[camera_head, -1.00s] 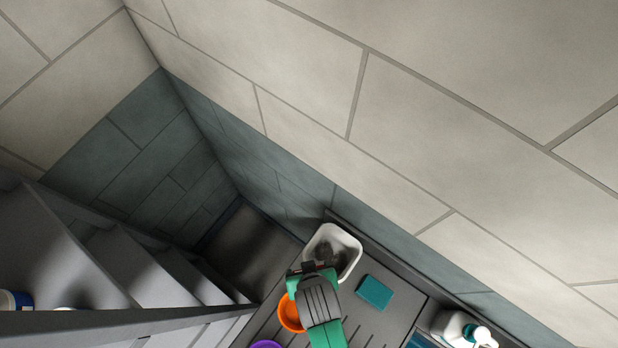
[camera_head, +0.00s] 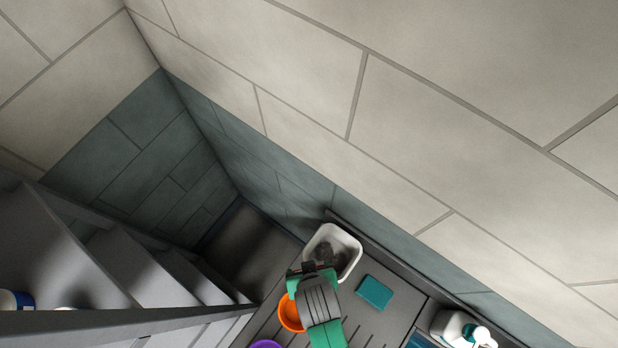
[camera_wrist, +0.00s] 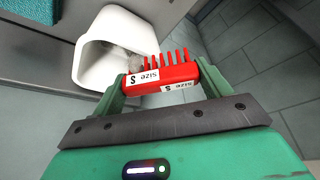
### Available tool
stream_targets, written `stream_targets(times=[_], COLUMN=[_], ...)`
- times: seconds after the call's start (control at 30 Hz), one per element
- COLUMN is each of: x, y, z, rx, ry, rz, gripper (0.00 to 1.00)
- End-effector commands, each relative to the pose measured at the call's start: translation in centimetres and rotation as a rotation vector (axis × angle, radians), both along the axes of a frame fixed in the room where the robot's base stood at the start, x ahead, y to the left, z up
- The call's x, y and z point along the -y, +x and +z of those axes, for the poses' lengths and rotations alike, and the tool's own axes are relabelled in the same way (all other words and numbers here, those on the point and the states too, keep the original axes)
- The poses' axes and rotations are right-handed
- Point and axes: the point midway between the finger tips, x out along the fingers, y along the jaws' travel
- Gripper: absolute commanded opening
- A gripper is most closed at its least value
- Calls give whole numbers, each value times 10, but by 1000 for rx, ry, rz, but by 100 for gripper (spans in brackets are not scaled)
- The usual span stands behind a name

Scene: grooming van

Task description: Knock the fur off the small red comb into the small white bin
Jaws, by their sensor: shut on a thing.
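The small red comb (camera_wrist: 162,78) is clasped between the green fingers of my gripper (camera_wrist: 160,84), its teeth pointing away from the gripper and size "S" labels on its back. In the head view my gripper (camera_head: 313,268) is at the near edge of the small white bin (camera_head: 352,244), and the comb is mostly hidden. The bin (camera_wrist: 92,60) opens towards the comb in the wrist view. A grey fur clump (camera_wrist: 134,63) shows in its opening, by the comb's left end. Dark fur (camera_head: 325,252) shows inside the bin from above. The visible teeth look bare.
An orange bowl (camera_head: 290,314) sits partly under my gripper, with a purple one (camera_head: 266,344) nearer. A teal block (camera_head: 374,292) lies right of the bin. A white pump bottle (camera_head: 455,327) stands further right. The tiled wall rises behind the bin.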

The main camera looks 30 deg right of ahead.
Motion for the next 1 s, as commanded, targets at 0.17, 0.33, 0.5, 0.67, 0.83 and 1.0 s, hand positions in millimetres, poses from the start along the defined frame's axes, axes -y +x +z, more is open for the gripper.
stream_targets(times=[0.17, 0.33, 0.5, 0.67, 0.83, 1.0], x=[0, 0, 0, 0, 0, 0], y=[0, 0, 0, 0, 0, 0], z=[-4, -8, -11, -14, -17, -17], rx=[0, 0, 0, 0, 0, 0], ry=[0, 0, 0, 0, 0, 0], rz=[0, 0, 0, 0, 0, 0], gripper=[58, 58, 58, 58, 58, 58])
